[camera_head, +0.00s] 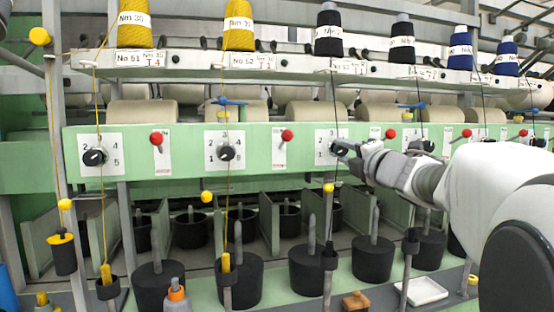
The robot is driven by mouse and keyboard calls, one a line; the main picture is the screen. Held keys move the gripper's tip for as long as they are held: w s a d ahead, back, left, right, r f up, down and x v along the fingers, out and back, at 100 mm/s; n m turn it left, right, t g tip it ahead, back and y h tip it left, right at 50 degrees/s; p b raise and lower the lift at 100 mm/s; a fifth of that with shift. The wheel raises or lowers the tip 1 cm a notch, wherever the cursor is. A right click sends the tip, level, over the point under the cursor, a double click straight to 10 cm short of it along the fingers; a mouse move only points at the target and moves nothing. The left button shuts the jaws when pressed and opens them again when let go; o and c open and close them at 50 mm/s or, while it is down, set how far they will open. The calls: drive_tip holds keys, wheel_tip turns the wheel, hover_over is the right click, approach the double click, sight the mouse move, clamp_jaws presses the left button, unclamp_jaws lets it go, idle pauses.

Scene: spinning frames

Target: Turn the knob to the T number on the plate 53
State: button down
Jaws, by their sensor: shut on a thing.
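A green panel carries a row of black knobs on white dials with numbers. The third dial (324,139) from the left shows part of its numbers on its left side. Its black knob (335,149) is mostly hidden by my gripper (344,150), which comes in from the right and is shut on it. The knob's pointing direction cannot be told. Above it, under a black yarn cone (328,35), is a small white plate (349,67). Its number and T number are too small and partly covered to read. Plates further left read No 51 T 4 and No 52 T 1.
Red-topped levers (288,136) stand out between the dials. Other knobs (226,153) sit to the left. Thin yarns run down in front of the panel. Black pots (312,268) and upright posts fill the space below.

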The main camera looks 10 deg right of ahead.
drive_tip(key=shift+r+n+b, duration=0.15)
drive_tip(key=shift+n+b, duration=0.25)
drive_tip(key=shift+n, duration=0.7)
drive_tip(key=shift+c, duration=2.4)
unclamp_jaws()
drive_tip(key=shift+s, duration=0.1)
